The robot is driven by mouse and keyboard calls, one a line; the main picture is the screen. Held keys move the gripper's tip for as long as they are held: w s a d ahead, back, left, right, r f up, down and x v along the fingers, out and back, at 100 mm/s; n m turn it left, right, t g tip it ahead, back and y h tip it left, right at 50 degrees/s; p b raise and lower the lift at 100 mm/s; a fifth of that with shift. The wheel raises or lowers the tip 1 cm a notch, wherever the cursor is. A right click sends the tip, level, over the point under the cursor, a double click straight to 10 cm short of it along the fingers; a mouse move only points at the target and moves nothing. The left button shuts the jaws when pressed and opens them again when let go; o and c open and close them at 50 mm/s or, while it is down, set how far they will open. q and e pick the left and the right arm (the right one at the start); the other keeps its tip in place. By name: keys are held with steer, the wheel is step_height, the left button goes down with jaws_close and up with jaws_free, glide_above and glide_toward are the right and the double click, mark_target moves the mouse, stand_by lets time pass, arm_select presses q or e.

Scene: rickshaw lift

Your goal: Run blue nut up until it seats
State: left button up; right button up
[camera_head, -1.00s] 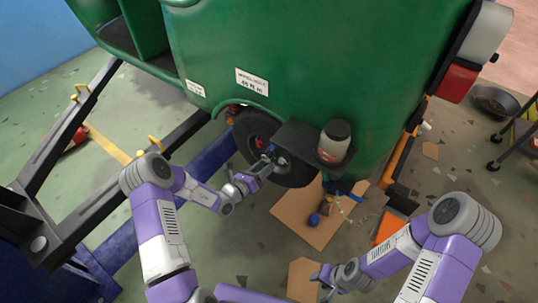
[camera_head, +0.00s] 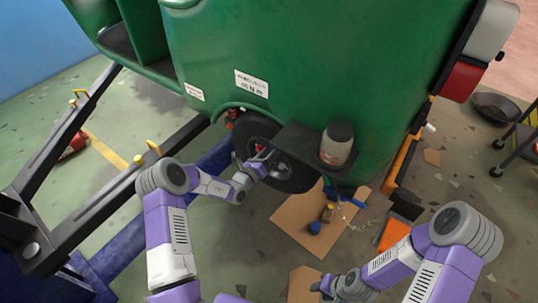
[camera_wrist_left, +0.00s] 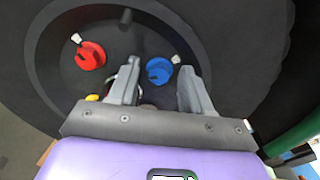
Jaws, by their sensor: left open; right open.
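The blue nut (camera_wrist_left: 158,70) sits on the dark wheel hub in the left wrist view, with a pale tab at its upper right. My left gripper (camera_wrist_left: 158,84) is open, its fingers on either side of and just below the blue nut; I cannot tell whether they touch it. A red nut (camera_wrist_left: 90,55) sits on the hub to the left, and a yellow one (camera_wrist_left: 92,98) is partly hidden by the gripper. In the head view my left gripper (camera_head: 264,160) is at the black wheel (camera_head: 254,132). My right gripper (camera_head: 326,287) is open, low and away from the wheel.
A black shelf (camera_head: 296,136) holding a jar (camera_head: 336,150) juts out beside the wheel, under the green rickshaw body (camera_head: 320,60). Cardboard (camera_head: 290,220) with small items lies on the floor below. A dark lift rail (camera_head: 110,190) runs at the left.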

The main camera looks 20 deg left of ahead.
arm_select(q)
jaws_close()
